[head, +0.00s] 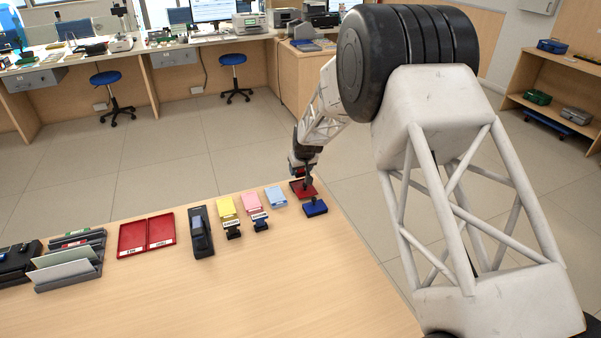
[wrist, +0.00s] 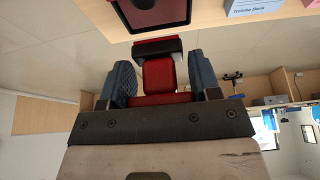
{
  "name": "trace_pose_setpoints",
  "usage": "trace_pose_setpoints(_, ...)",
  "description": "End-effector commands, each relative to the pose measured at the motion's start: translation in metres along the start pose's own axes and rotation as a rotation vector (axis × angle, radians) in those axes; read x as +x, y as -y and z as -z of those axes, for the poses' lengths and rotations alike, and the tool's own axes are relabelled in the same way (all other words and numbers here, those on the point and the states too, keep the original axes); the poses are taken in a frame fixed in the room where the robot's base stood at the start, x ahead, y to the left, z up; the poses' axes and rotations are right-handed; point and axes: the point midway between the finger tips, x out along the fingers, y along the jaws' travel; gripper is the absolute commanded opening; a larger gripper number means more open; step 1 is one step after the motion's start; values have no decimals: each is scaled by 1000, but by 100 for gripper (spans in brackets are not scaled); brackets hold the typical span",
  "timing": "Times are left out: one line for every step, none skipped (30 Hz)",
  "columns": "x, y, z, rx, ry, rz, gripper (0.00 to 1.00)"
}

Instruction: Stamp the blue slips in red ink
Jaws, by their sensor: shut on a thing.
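My gripper (head: 305,176) is at the counter's far right edge. In the wrist view its two blue fingers are shut on a red stamp (wrist: 160,75) with a dark band at its far end. In the head view the held stamp is small and mostly hidden by the gripper. It is right over the red ink pad (head: 298,187); I cannot tell whether they touch. The pad also shows in the wrist view (wrist: 155,14), just beyond the stamp. The blue slips (head: 275,196) lie in a stack left of the pad. Their labelled edge shows in the wrist view (wrist: 256,9).
A blue ink pad (head: 315,208) sits just in front of the red one. Pink slips (head: 251,202) and yellow slips (head: 227,206) lie further left, with two dark stamps (head: 233,232) (head: 261,224) before them. A red tray (head: 131,237) stands left. The counter's front is clear.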

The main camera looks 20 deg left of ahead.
Motion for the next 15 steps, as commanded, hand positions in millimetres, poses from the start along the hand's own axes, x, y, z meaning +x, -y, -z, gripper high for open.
trace_pose_setpoints(-3, 0, 1, 0, -1, 0, 42)
trace_pose_setpoints(-5, 0, 2, 0, 0, 0, 42)
trace_pose_setpoints(-6, 0, 3, 0, 0, 0, 42)
trace_pose_setpoints(-8, 0, 3, 0, 0, 0, 42)
trace_pose_setpoints(-9, 0, 4, 0, 0, 0, 42)
trace_pose_setpoints(-11, 0, 5, 0, 0, 0, 42)
trace_pose_setpoints(-12, 0, 5, 0, 1, 0, 42)
trace_pose_setpoints(-13, 0, 6, 0, 1, 0, 42)
trace_pose_setpoints(-14, 0, 6, 0, 1, 0, 42)
trace_pose_setpoints(-15, 0, 6, 0, 1, 0, 42)
trace_pose_setpoints(-15, 0, 6, 0, 0, 0, 42)
trace_pose_setpoints(-16, 0, 6, 0, 0, 0, 42)
trace_pose_setpoints(-16, 0, 7, 0, 0, 0, 42)
trace_pose_setpoints(-16, 0, 7, 0, 0, 0, 42)
trace_pose_setpoints(-16, 0, 7, 0, 0, 0, 42)
